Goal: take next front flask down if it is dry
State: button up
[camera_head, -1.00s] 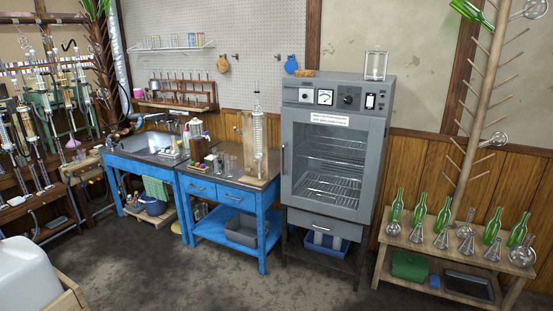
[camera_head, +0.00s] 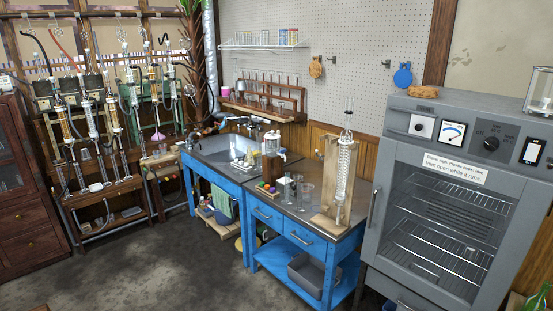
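My gripper is not in view. The pegged drying post with flasks is outside the view now, so whether any flask on it is dry cannot be seen. Several clear glass vessels (camera_head: 298,190) stand on the blue bench, and a condenser on a wooden stand (camera_head: 342,175) stands at that bench's right end. Glass reflux columns (camera_head: 110,120) hang on the rig at the left.
A grey drying oven (camera_head: 391,195) with its door shut and empty-looking wire shelves stands at the right. A blue bench (camera_head: 289,228) with a sink (camera_head: 228,150) lines the wall. A dark wooden cabinet (camera_head: 28,190) is at far left. The floor (camera_head: 150,265) in front is clear.

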aim_at(281, 105)
jog(key=i+j+u, duration=0.2)
jog(key=i+u, duration=0.75)
jog(key=i+l+u, duration=0.3)
jog(key=i+u, duration=0.5)
jog(key=i, duration=1.3)
jog(key=i+z, duration=0.45)
jog(key=i, duration=0.2)
jog(key=i+j+z, duration=0.2)
jog(key=i+z, duration=0.55)
jog(key=z, duration=0.15)
jog(key=i+z, duration=0.2)
jog(key=z, duration=0.2)
jog(key=i+j+z, duration=0.15)
jog(key=z, duration=0.25)
jog(key=i+j+z, duration=0.2)
jog(key=z, duration=0.2)
jog(key=i+j+z, duration=0.2)
jog(key=z, duration=0.15)
jog(key=i+j+z, duration=0.3)
